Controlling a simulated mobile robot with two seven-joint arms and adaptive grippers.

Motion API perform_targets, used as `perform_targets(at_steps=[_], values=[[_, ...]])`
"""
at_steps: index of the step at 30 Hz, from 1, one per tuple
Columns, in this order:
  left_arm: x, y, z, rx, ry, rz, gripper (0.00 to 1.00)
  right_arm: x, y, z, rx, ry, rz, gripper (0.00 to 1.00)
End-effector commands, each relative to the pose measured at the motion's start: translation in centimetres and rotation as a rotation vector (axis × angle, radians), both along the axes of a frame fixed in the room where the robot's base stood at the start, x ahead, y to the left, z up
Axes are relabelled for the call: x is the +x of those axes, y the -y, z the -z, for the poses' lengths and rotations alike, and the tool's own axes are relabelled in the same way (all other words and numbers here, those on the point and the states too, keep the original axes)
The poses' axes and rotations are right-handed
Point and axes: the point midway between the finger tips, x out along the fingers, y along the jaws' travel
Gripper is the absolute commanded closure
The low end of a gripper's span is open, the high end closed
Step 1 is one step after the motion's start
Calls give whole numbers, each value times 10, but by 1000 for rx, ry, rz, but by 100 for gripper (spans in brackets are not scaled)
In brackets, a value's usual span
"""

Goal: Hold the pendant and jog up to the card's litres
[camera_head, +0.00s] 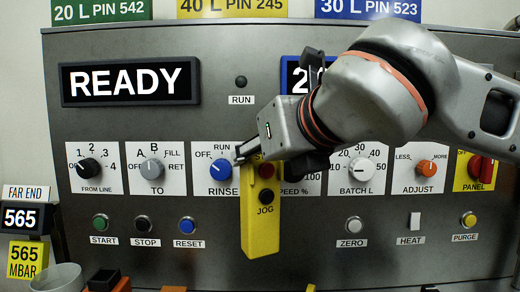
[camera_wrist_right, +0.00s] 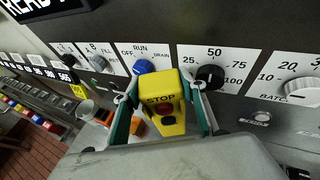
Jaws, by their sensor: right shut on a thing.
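The yellow pendant (camera_head: 261,232) hangs upright in front of the panel, with a red STOP button above a black JOG button (camera_head: 266,197). My right gripper (camera_head: 266,154) is shut on its upper part. In the right wrist view the pendant (camera_wrist_right: 162,89) sits between the two fingers. The READY display (camera_head: 130,81) is lit. A second display (camera_head: 291,75) is mostly hidden by my right arm; only a leading "2" shows. My left gripper is out of view.
The BATCH L knob (camera_head: 361,169) and ADJUST knob (camera_head: 424,173) are right of the pendant; the blue RINSE knob (camera_head: 221,169) is just left. START, STOP and RESET buttons (camera_head: 186,225) sit lower left. The FAR END gauge (camera_head: 24,218) reads 565. The RUN lamp (camera_head: 241,82) looks dark.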

Motion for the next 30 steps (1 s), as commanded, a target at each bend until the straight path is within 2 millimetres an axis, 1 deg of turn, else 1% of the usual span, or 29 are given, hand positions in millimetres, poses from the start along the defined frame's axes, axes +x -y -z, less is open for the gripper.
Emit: perform_targets(at_steps=[11, 21, 30], values=[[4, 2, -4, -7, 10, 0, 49, 1, 0, 18, 0, 1, 0, 100], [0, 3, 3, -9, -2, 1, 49, 1, 0, 33, 1, 1, 0, 100], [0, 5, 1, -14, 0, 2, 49, 1, 0, 46, 1, 0, 0, 100]])
